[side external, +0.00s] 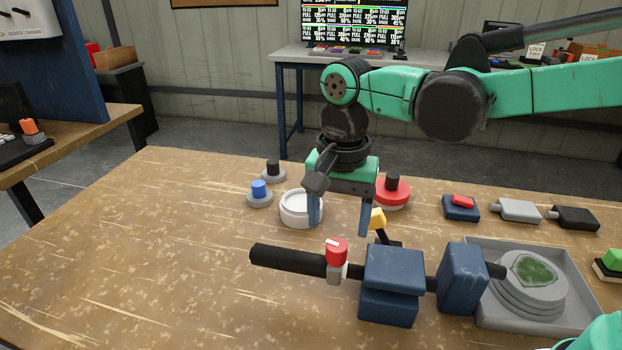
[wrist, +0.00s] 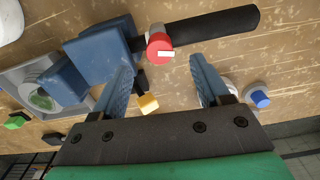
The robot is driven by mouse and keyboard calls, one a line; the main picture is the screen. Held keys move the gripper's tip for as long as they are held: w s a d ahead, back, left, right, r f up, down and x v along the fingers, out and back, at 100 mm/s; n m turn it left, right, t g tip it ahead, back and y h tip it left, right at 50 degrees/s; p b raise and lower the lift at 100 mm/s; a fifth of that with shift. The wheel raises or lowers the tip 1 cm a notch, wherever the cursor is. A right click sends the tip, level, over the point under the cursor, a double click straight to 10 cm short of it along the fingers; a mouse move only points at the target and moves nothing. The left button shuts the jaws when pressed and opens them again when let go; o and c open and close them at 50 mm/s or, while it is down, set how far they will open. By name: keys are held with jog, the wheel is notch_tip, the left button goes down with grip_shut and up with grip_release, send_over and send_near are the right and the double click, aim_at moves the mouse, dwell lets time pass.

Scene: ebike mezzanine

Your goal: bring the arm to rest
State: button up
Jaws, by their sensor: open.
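My gripper (side external: 338,218) hangs from the green arm above the wooden workbench (side external: 170,240), fingers pointing down. Its two blue fingers are apart with nothing between them; in the wrist view (wrist: 168,90) bare bench shows between them. In the side view the left finger overlaps the white round dish (side external: 298,218), and I cannot tell whether they touch. In front of the gripper lies a black bar (side external: 285,259) held in blue blocks (side external: 393,270). A red-capped knob (side external: 336,252) sits on the bar. A yellow-tipped lever (side external: 377,219) stands close to the right finger.
A grey tray (side external: 485,316) holds a grey round part with a green top. Small blocks line the right back. The bench's left front is clear.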

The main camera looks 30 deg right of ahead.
jog(key=shift+r, duration=0.45)
jog(key=shift+s+d, duration=0.1)
jog(key=shift+d, duration=0.15)
jog(key=d+n+t, duration=0.1)
jog(key=s+d+n+t, duration=0.1)
jog(key=d, duration=0.1)
jog(key=d+n+t, duration=0.1)
jog(key=d, duration=0.1)
jog(key=shift+s+r+n+y, duration=0.2)
jog(key=shift+s+n+y, duration=0.1)
jog(key=shift+n, duration=0.1)
jog(key=s+d+f+n+t, duration=0.1)
jog(key=s+d+n+t, duration=0.1)
jog(key=d+n+t, duration=0.2)
jog(key=shift+s+d+f+n, duration=0.15)
jog(key=shift+d+f+n, duration=0.1)
jog(key=shift+d+n, duration=0.7)
